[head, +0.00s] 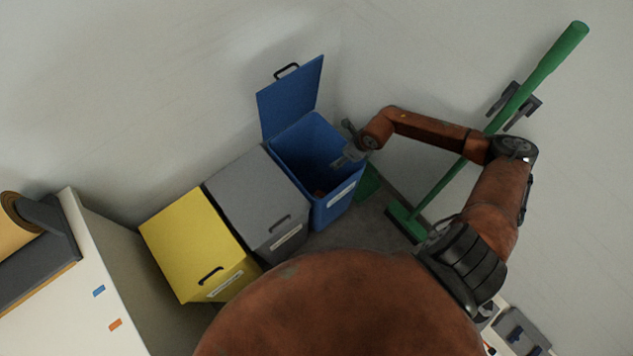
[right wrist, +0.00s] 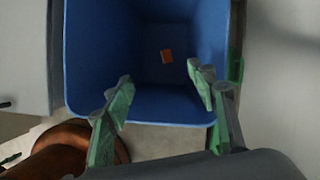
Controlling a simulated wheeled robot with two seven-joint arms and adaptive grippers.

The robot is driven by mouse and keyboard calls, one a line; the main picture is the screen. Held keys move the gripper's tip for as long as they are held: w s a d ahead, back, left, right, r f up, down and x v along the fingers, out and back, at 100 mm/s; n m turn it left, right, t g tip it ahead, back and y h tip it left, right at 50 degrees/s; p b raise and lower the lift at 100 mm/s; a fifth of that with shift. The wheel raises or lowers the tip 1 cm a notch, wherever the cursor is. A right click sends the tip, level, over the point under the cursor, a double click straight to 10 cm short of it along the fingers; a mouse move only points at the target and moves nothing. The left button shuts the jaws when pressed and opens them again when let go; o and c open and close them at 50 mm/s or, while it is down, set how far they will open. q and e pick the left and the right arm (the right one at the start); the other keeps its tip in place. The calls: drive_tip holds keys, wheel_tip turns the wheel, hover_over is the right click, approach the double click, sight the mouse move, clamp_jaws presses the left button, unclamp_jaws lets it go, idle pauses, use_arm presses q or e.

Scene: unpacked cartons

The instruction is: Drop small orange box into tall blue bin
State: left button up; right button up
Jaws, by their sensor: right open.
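The tall blue bin (head: 335,209) stands with its lid (head: 291,97) raised against the wall. The small orange box (right wrist: 166,56) lies inside it at the bottom in the right wrist view; in the head view only a dim orange patch (head: 319,193) shows within the bin. My right gripper (head: 340,162) is at the bin's opening on the right side, fingers over the rim. In the right wrist view the right gripper (right wrist: 160,92) has its green-padded fingers wide apart with nothing between them.
A grey bin (head: 258,200) and a yellow bin (head: 190,243), both closed, stand left of the blue one. A green broom (head: 440,185) leans on the wall at right. A white-topped table (head: 105,285) is at lower left.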

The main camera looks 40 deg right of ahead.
drive_tip(key=shift+s+d, duration=0.25)
drive_tip(key=shift+s, duration=0.4)
drive_tip(key=shift+s+d, duration=0.25)
drive_tip(key=shift+s, duration=0.45)
drive_tip(key=shift+s+d, duration=0.25)
drive_tip(key=shift+s, duration=0.4)
